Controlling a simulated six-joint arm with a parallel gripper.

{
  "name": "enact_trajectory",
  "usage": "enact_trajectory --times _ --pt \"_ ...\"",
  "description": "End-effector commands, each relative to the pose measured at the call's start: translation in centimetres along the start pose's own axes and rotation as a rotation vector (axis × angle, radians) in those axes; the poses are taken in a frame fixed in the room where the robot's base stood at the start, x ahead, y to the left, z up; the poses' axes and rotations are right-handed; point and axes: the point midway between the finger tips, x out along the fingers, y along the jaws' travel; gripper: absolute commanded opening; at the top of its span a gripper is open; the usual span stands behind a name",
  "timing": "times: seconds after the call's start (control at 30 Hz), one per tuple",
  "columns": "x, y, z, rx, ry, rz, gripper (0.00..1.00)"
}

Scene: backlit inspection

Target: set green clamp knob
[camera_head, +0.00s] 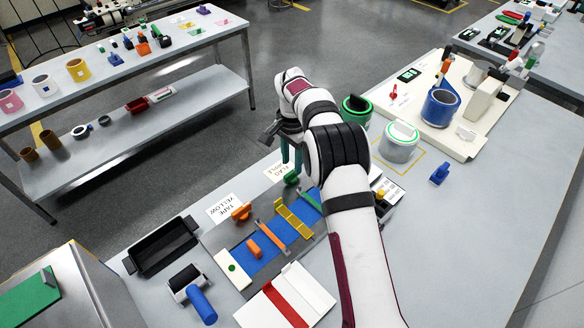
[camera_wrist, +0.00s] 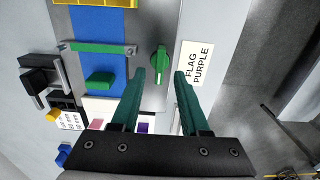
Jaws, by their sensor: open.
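The green clamp knob (camera_wrist: 159,62) has a rounded body with a pale line along it. It sits on the grey plate near its edge, beside the green clamp bar (camera_wrist: 102,47) that crosses the blue strip (camera_wrist: 98,20). In the head view the knob (camera_head: 291,179) shows just below my gripper (camera_head: 291,167). My gripper (camera_wrist: 160,72) is open and empty. In the wrist view its two teal fingers lie to either side of the knob's lower end, and I cannot tell the height gap. A green block (camera_wrist: 100,80) lies on the blue strip.
A label reading "FLAG PURPLE" (camera_wrist: 196,64) lies right of the knob. An orange knob (camera_head: 241,211), orange bar (camera_head: 270,235) and yellow bar (camera_head: 294,219) are further along the fixture. A black tray (camera_head: 160,246) and white-green canister (camera_head: 399,141) stand nearby.

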Motion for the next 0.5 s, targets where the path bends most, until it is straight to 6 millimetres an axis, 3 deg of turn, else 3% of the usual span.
enact_trajectory --times 0.2,0.5 --pt "3.3 0.0 0.0 0.000 0.000 0.000 0.45" --pt "3.8 0.0 0.0 0.000 0.001 -0.001 0.45"
